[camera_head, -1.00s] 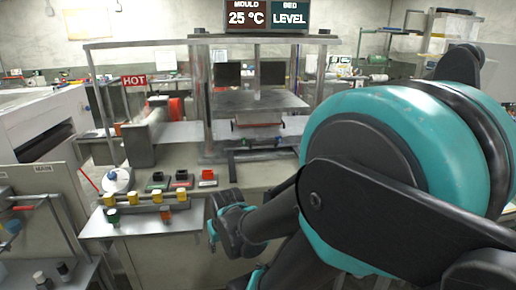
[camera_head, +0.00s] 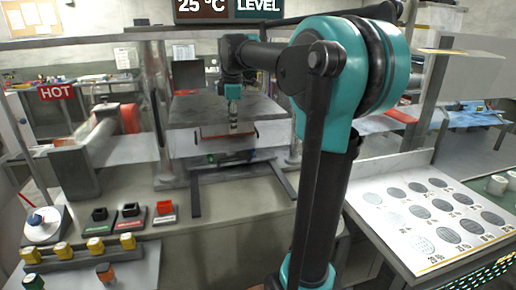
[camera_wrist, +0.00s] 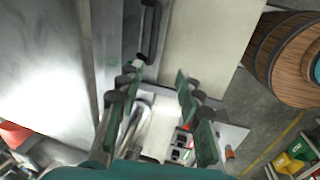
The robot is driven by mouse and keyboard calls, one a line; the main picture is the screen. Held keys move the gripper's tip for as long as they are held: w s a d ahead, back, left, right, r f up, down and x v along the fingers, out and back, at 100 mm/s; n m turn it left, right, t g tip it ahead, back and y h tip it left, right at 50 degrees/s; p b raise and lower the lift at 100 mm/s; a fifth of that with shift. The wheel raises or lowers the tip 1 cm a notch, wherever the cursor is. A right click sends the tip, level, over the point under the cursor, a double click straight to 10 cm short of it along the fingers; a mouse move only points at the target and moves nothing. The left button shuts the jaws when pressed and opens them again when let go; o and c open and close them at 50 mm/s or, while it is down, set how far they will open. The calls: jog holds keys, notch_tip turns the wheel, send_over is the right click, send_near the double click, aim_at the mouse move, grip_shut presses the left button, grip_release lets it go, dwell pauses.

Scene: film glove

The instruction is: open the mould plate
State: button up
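In the head view the press holds a broad grey plate (camera_head: 250,108) between its posts, with a thinner red-edged block (camera_head: 229,131) below it. I cannot tell for sure which of these is the mould plate. My gripper (camera_head: 234,126) points down at the front of the press, overlapping the grey plate in the picture. In the wrist view my gripper (camera_wrist: 158,88) has its fingers spread, with nothing between them. A black bar handle (camera_wrist: 151,30) shows ahead of the fingers, apart from them, beside a pale flat surface (camera_wrist: 205,38).
Two dark rails (camera_head: 195,191) project in front of the press. A HOT sign (camera_head: 57,92) stands left. A white board with discs (camera_head: 430,215) is right. The wrist view shows a wooden barrel (camera_wrist: 284,60).

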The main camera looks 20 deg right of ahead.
jog(key=w+d+r, duration=0.1)
send_near(236, 158)
jog(key=shift+n, duration=0.3)
jog(key=x, duration=0.8)
jog(key=shift+w+f, duration=0.15)
jog(key=shift+w, duration=0.05)
jog(key=shift+c, duration=0.5)
grip_shut()
